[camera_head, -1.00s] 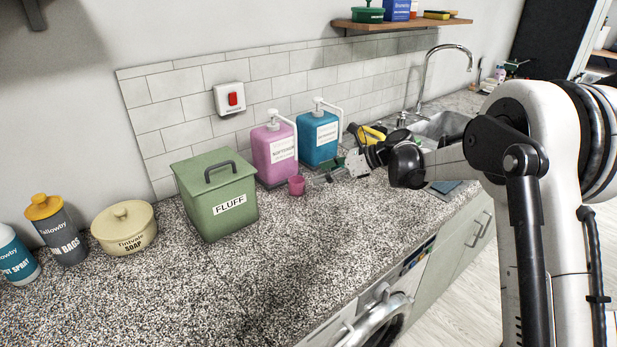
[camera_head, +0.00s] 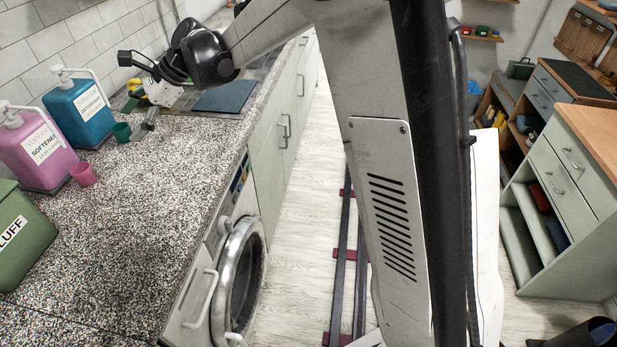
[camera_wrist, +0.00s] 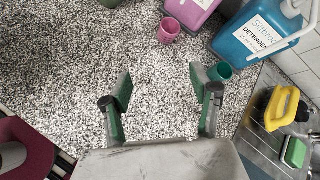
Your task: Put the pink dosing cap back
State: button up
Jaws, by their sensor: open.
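The pink dosing cap (camera_head: 83,174) stands on the speckled counter beside the pink softener dispenser (camera_head: 38,150). The cap also shows near the top of the wrist view (camera_wrist: 169,30), with its open mouth visible. My gripper (camera_wrist: 160,74) is open, with nothing between its green-padded fingers. It is over the counter, apart from the cap, which lies beyond the fingertips in the wrist view. In the head view the gripper is partly hidden by my wrist. Only the lower part of the pink dispenser (camera_wrist: 194,10) shows in the wrist view.
A teal cap (camera_wrist: 220,71) stands close to my right fingertip, by the blue detergent dispenser (camera_wrist: 245,30). The green fluff box (camera_head: 22,235) is at the left. A yellow-handled brush (camera_wrist: 281,107) and a green sponge (camera_wrist: 295,152) lie at the right. Counter before the pink cap is clear.

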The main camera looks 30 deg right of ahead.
jog(key=s+d+r+n+t+h, duration=0.2)
jog(key=s+d+n, duration=0.2)
jog(key=s+d, duration=0.4)
jog(key=s+d+r+n+t+h, duration=0.1)
jog(key=s+d+r+n+h, duration=0.2)
jog(key=s+d, duration=0.55)
jog(key=s+d+f+n+t+h, duration=0.1)
jog(key=s+d+f+n+h, duration=0.1)
jog(key=s+d, duration=0.4)
jog(key=s+d+f+n+t+h, duration=0.1)
jog(key=s+d+n, duration=0.4)
jog(key=s, duration=0.7)
notch_tip(320, 180, down, 3)
jog(key=shift+d+r+n+h, duration=0.1)
jog(key=shift+d+n+h, duration=0.4)
jog(key=shift+h, duration=0.4)
